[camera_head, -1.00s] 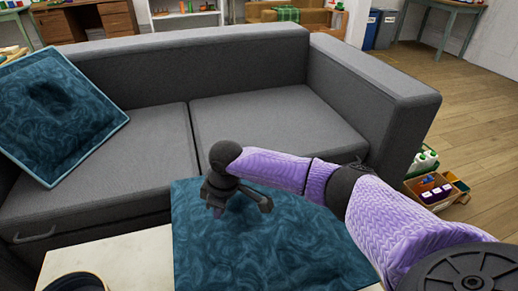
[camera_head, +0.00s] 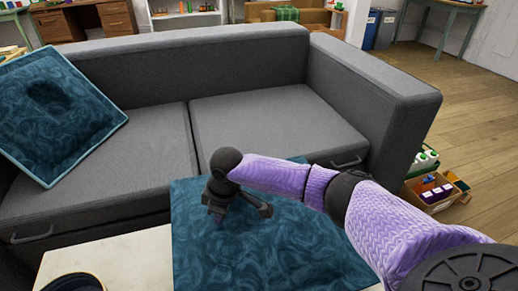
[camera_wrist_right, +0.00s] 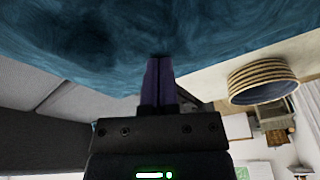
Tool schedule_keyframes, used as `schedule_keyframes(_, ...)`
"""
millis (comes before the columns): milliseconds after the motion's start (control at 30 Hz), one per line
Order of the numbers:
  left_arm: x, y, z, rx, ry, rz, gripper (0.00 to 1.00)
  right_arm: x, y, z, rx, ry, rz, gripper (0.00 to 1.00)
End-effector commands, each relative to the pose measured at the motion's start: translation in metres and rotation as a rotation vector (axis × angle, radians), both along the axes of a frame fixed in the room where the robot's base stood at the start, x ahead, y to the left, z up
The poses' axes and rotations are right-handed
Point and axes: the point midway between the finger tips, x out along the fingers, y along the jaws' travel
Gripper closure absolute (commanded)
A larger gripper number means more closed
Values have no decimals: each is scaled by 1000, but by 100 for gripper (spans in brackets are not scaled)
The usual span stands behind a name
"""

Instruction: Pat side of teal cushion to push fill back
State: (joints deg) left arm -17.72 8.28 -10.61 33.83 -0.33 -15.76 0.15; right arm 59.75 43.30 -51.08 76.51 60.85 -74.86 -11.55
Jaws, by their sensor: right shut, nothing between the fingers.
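A teal swirled cushion (camera_head: 270,245) lies flat on a pale table in front of the sofa. My right gripper (camera_head: 217,214) points down at its left part in the head view. In the right wrist view, the shut, empty fingers (camera_wrist_right: 160,60) reach up to the cushion (camera_wrist_right: 215,35), and their tips appear to touch it. The exact contact is hard to see. A dark hollow shows in the cushion at the upper left of that view. A second teal cushion (camera_head: 75,130) with a dented face leans on the sofa at the left. My left gripper is not in view.
The grey sofa (camera_head: 275,125) stands close behind the table (camera_head: 130,262). A round ribbed container (camera_wrist_right: 262,80) stands on the table; its dark rim shows at the lower left of the head view. Crates with bottles (camera_head: 435,190) sit on the floor right of the sofa.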

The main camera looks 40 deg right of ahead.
Motion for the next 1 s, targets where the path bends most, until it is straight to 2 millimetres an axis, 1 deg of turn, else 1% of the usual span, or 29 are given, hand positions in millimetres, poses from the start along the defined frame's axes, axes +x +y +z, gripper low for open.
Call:
schedule_keyframes(33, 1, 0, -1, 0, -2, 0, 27, 0, 0, -2, 0, 1, 0, 100)
schedule_keyframes(233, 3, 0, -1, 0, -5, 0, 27, 0, 0, -2, -1, 1, 0, 100)
schedule_keyframes(333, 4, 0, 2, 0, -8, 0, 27, 0, 0, 3, 1, -1, 0, 100)
schedule_keyframes(900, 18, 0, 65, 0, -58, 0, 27, 0, 1, 85, 1, -4, 0, 100)
schedule_keyframes(1000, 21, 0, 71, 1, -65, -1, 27, 0, 0, 93, 0, -2, 0, 100)
